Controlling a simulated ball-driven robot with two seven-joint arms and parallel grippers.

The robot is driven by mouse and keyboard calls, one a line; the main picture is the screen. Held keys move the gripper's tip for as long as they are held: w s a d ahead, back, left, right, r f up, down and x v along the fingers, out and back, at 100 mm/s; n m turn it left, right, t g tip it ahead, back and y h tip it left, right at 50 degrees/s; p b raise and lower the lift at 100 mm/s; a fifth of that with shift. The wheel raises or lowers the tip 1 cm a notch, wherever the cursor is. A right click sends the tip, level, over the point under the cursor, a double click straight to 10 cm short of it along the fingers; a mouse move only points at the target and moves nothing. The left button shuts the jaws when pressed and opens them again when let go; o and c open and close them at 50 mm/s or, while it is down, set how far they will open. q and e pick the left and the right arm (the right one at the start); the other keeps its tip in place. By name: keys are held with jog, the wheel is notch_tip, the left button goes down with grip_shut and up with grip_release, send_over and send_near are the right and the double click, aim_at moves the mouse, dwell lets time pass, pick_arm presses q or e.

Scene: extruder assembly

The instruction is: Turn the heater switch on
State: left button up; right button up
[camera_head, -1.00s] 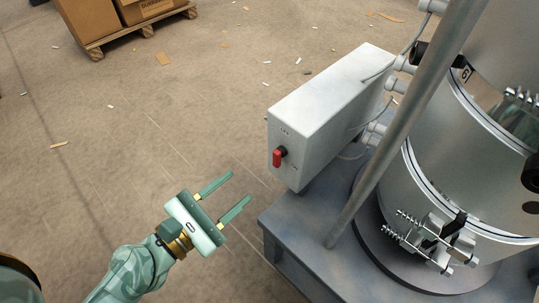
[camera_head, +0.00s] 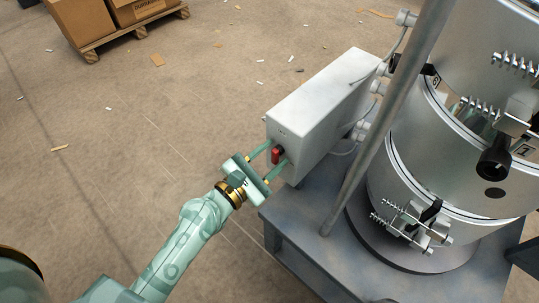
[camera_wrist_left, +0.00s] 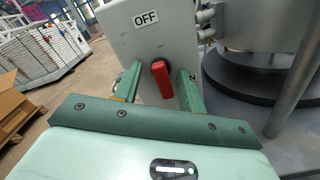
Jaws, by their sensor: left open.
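The heater switch is a red rotary handle (camera_head: 276,155) on the front face of a light grey control box (camera_head: 318,105). In the left wrist view the red handle (camera_wrist_left: 162,79) points down and tilts slightly, below a label reading OFF (camera_wrist_left: 146,19). Part of another label shows beside the right finger, mostly hidden. My left gripper (camera_head: 268,155) is open, with one finger on each side of the handle. In the left wrist view the fingers (camera_wrist_left: 158,88) flank the handle, with a gap visible on both sides. My right gripper is not in view.
The box stands beside a grey metal base (camera_head: 300,235) that carries a large silver cylinder (camera_head: 430,150) with spring clamps. A slanted metal pole (camera_head: 385,118) rises in front of it. Cardboard boxes (camera_head: 80,25) sit on a pallet at the far left. The floor between is open, with small scraps.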

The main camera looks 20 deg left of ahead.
pick_arm(q)
grip_shut()
jog(key=shift+m, duration=0.4)
jog(key=m, duration=0.3)
jog(key=shift+a, duration=0.1)
jog(key=m+p, duration=0.2)
jog(key=m, duration=0.2)
jog(key=m+p, duration=0.2)
jog(key=m, duration=0.1)
jog(key=r+m+p, duration=0.1)
jog(key=m+p, duration=0.1)
jog(key=m, duration=0.2)
jog(key=shift+m+p, duration=0.3)
jog(key=shift+p, duration=0.1)
jog(key=c, duration=0.8)
grip_release()
jog(key=shift+a+f+m+p, duration=0.1)
jog(key=shift+m+p, duration=0.6)
jog(key=shift+m, duration=0.5)
jog(key=shift+c, duration=0.2)
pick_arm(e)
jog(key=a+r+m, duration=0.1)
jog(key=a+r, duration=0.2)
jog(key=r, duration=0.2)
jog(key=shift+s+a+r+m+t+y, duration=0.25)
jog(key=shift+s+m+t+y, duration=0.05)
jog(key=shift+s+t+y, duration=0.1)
